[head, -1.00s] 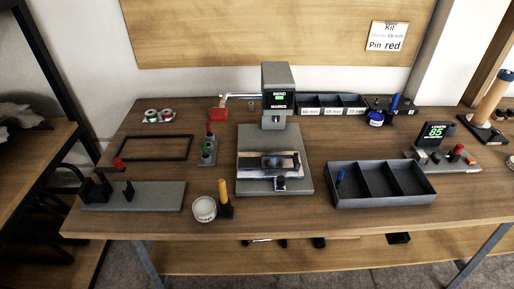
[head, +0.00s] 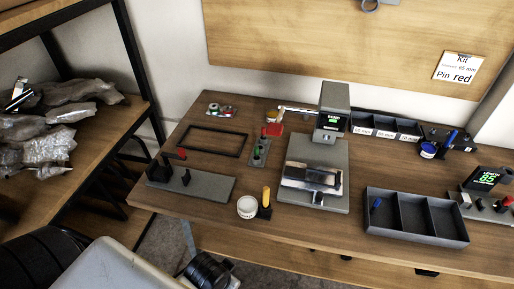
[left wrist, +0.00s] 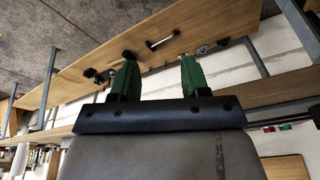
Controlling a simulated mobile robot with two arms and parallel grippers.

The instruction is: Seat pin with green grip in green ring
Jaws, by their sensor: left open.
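The pin with the green grip (head: 264,148) stands in a small grey stand (head: 257,160) left of the grey press in the head view. A small white holder at the back left of the table carries a green ring (head: 213,107) and a red ring (head: 228,113). The pin and the green ring are apart. My left gripper (left wrist: 158,75) shows in the left wrist view with its green fingers spread and nothing between them. Its fingers are not visible in the head view, where part of my arm shows at bottom left. My right gripper is not in view.
A black frame (head: 212,127) lies between the rings and a grey plate with a red-knobbed fixture (head: 205,188). A white round tub (head: 247,208) and a yellow-handled tool (head: 266,197) stand near the front edge. The press (head: 334,112) and a divided tray (head: 416,238) are to the right.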

